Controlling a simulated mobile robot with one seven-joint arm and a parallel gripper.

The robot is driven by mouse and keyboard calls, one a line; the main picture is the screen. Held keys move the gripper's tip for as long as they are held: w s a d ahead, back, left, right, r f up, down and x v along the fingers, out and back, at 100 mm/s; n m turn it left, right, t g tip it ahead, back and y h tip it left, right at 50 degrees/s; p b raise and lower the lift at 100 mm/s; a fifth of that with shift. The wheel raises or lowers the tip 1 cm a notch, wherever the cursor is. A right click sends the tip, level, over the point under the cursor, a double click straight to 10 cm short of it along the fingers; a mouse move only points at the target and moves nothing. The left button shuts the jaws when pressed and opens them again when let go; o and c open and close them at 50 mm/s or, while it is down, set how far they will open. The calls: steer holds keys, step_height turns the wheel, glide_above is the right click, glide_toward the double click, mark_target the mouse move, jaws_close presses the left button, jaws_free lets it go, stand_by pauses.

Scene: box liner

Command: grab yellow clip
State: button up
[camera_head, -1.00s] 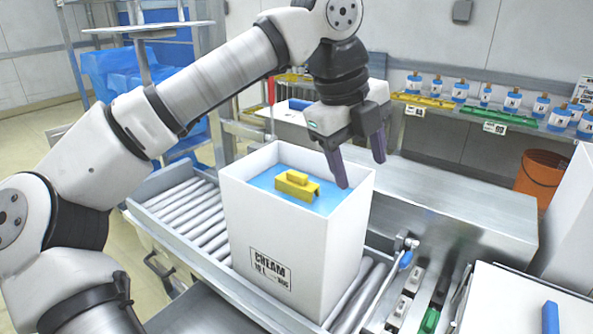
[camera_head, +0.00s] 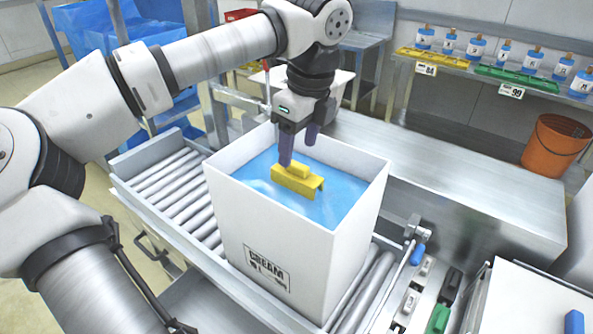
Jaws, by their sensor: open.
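The yellow clip (camera_head: 299,182) lies on the blue liner inside the white box (camera_head: 265,238). It is a short block with a raised grip on top. My gripper (camera_head: 298,150) is above the box opening, pointing down. Its two purple fingers are apart, with nothing seen between them. The nearer finger reaches down at the clip's left end and overlaps it in the picture. The other finger is behind and to the right, at the far side of the clip. I cannot tell whether a finger touches the clip.
The box stands on a roller conveyor (camera_head: 170,183), its walls rising around the clip. A metal bench (camera_head: 450,190) is behind on the right. A shelf holds several blue bottles and yellow and green trays. An orange bucket (camera_head: 556,147) stands at far right.

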mark_target(298, 164)
steer(key=shift+w+a+f+p, duration=0.1)
steer(key=shift+f+p, duration=0.45)
steer(key=shift+f, duration=1.05)
steer(key=shift+w+a+f+p, duration=0.1)
steer(key=shift+f+p, duration=0.45)
steer(key=shift+f, duration=1.05)
steer(key=c, duration=1.1)
steer(key=shift+o, duration=0.2)
steer(key=shift+r, duration=0.1)
